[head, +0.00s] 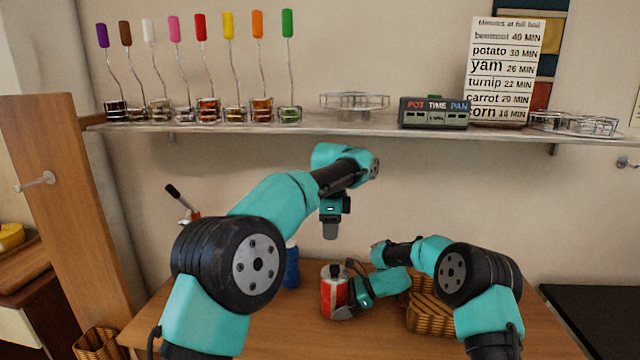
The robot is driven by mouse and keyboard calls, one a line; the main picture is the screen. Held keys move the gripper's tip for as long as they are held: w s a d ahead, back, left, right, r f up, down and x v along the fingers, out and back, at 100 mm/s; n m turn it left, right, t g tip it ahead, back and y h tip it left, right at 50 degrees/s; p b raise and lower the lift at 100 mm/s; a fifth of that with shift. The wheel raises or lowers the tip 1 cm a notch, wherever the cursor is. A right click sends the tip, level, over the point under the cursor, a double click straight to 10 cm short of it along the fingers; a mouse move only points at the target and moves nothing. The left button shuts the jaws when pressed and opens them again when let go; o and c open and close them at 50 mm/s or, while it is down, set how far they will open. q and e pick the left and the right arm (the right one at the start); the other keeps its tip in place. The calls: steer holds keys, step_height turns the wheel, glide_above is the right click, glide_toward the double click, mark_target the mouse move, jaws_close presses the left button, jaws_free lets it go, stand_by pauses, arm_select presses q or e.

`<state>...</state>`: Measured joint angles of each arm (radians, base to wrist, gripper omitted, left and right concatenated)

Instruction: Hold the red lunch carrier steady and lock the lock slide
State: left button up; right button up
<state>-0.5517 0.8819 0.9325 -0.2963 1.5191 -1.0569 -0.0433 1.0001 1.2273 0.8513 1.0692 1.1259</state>
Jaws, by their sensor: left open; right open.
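The red lunch carrier (328,297) stands upright on the wooden table, with a pale top and a dark part at its upper right. The lock slide is too small to make out. My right gripper (349,292) is low at the carrier's right side, open; I cannot tell whether it touches the carrier. My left gripper (331,231) is open and points down, above the carrier and apart from it.
A blue object (291,272) stands left of the carrier, partly behind my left arm. A wicker basket (428,314) is to the right, partly behind my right arm. A wall shelf (240,126) holds colour-handled utensils and a timer (434,113). Bare table (280,325) lies in front.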

steer(key=v, duration=1.2)
